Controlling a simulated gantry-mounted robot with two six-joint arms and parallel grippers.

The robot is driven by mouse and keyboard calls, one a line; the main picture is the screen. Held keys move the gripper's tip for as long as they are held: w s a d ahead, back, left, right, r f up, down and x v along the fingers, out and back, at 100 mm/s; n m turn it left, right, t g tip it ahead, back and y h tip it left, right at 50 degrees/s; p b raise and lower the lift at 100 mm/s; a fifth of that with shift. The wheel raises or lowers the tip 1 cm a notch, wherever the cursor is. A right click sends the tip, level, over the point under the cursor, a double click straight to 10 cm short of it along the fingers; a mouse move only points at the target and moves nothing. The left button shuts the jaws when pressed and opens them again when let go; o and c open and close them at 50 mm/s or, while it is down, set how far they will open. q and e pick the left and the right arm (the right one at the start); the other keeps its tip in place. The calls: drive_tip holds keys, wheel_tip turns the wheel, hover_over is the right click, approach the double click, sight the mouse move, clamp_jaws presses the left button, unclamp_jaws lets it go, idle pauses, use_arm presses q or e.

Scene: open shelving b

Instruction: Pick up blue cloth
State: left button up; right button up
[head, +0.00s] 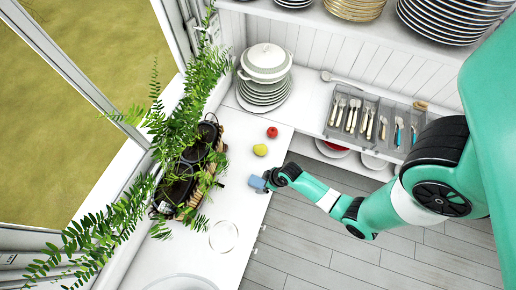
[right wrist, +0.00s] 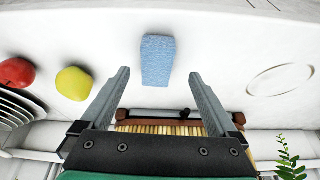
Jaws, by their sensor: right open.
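The blue cloth (right wrist: 157,60) is a small, folded-looking light blue block on the white counter. In the head view the blue cloth (head: 257,183) is at the counter's right edge, right at the tip of my right gripper (head: 268,181). In the right wrist view my right gripper (right wrist: 160,75) is open, with its fingers spread wide. The cloth lies ahead of and between the fingertips, with clear space on both sides, and neither finger grips it. My left gripper is not in view.
A yellow fruit (head: 260,150) and a red fruit (head: 272,132) sit behind the cloth. A basket of dark bottles (head: 182,175) and plants stand to the left. A clear round glass item (head: 223,236) is in front. Stacked plates (head: 263,92) are at the back.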

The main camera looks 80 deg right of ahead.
sight(259, 183)
drive_tip(key=b+x, duration=0.1)
drive_tip(key=x, duration=0.1)
drive_tip(key=b+x, duration=0.2)
drive_tip(key=shift+w+d+f+b, duration=0.15)
drive_tip(key=shift+d+f+b, duration=0.1)
drive_tip(key=shift+f+b, duration=0.05)
drive_tip(key=shift+w+f, duration=0.1)
drive_tip(key=shift+f, duration=0.05)
